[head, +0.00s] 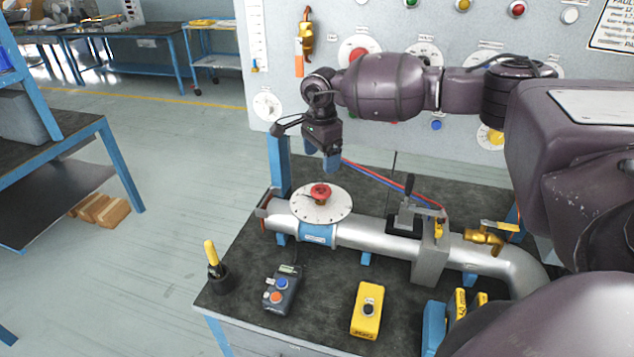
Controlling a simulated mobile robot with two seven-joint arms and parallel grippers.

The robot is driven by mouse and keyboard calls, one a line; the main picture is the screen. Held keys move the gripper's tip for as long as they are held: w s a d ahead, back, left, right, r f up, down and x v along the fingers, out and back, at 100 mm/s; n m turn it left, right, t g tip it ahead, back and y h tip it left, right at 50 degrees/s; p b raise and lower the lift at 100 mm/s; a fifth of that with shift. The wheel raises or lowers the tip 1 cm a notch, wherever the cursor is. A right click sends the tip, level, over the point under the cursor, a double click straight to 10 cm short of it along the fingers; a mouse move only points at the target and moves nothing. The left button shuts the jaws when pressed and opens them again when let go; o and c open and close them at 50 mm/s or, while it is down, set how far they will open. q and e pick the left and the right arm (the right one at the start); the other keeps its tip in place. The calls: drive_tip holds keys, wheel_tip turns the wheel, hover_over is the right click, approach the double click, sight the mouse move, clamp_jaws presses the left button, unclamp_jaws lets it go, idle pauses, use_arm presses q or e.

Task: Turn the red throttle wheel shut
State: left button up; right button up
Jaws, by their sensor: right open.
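The red throttle wheel (320,192) is a small red handwheel at the centre of a round white dial plate (338,206) with dark marks around its rim. It sits on top of the silver pipe (375,237). My right gripper (322,162) hangs above and slightly behind the wheel, with blue fingertips pointing down. It is open, apart from the wheel, and holds nothing. The wheel's exact turn against the marks is too small to read. My left gripper is not in view.
A black lever (407,190) and a brass valve (484,237) stand along the pipe to the right. In front are a yellow box (368,310), a grey button box (281,290) and a yellow-handled tool in a cup (214,268). A control panel (330,25) rises behind.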

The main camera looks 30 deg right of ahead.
sight(321, 189)
wheel_tip(321, 189, down, 9)
drive_tip(key=shift+f+p, duration=0.15)
drive_tip(key=shift+p, duration=0.3)
drive_tip(key=shift+s, duration=0.1)
drive_tip(key=c, duration=0.9)
